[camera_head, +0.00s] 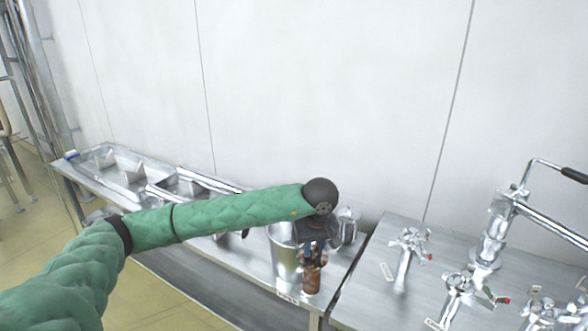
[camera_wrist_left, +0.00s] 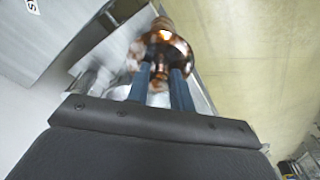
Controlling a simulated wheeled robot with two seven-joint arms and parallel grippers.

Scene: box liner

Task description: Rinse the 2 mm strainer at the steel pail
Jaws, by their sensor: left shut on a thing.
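My left gripper (camera_head: 314,246) hangs down from the green-sleeved arm and is shut on a copper-coloured, flanged piece (camera_head: 312,279), which appears to be the strainer. No 2 mm marking can be read on it. In the left wrist view the two blue fingers (camera_wrist_left: 163,72) close on the shiny copper piece (camera_wrist_left: 172,38). The steel pail (camera_head: 285,250) stands on the steel bench, just left of and behind the gripper in the head view. The arm and gripper partly hide it. The copper piece overlaps the pail's right edge in the picture; I cannot tell whether they touch. My right gripper is not in view.
A shiny steel vessel (camera_head: 347,228) stands right of the pail. Steel basins (camera_head: 122,172) line the bench to the left. A separate table (camera_head: 376,300) at right carries several taps, including a tall one (camera_head: 489,240). A white wall stands behind.

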